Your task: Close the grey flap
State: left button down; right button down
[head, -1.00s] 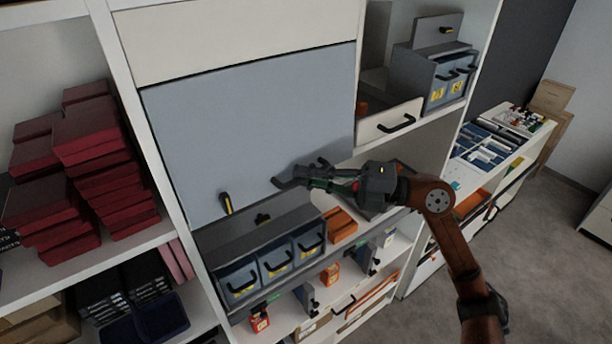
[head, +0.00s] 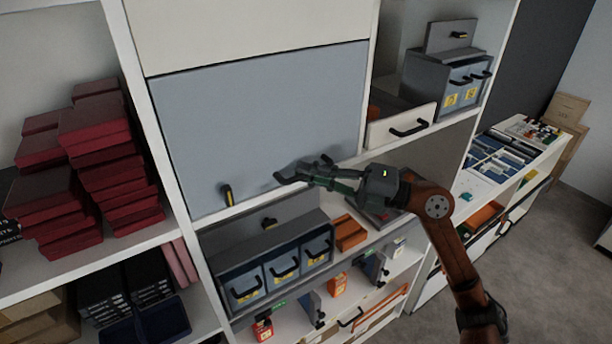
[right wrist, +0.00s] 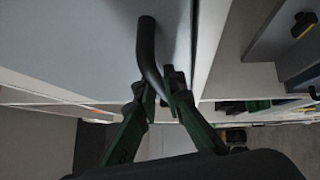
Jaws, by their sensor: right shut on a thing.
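The grey flap (head: 255,125) is a large flat blue-grey panel in the middle of the cabinet in the head view. It hangs down across its compartment, its lower edge close to the white shelf edge; I cannot tell if any gap is left. My right gripper (head: 308,174) is at the flap's lower right part. In the right wrist view its green fingers (right wrist: 162,92) are shut on the dark bar handle (right wrist: 148,45), beside the flap's pale face (right wrist: 95,40). A black and yellow piece (head: 227,195) shows at the flap's lower left. My left gripper is out of view.
Grey-blue drawer boxes (head: 275,272) and an orange box (head: 350,233) stand on the shelf below. Red boxes (head: 95,140) are stacked on the left. A white drawer front (head: 400,127) with a black handle is to the right of the flap.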

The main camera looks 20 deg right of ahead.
jog(key=c, duration=2.3)
grip_release()
jog(key=shift+w, duration=0.2)
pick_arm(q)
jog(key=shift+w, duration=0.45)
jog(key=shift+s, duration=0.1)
pick_arm(e)
jog(key=shift+d+f, duration=0.1)
jog(key=shift+d, duration=0.05)
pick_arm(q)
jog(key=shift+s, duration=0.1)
pick_arm(e)
jog(key=v, duration=1.2)
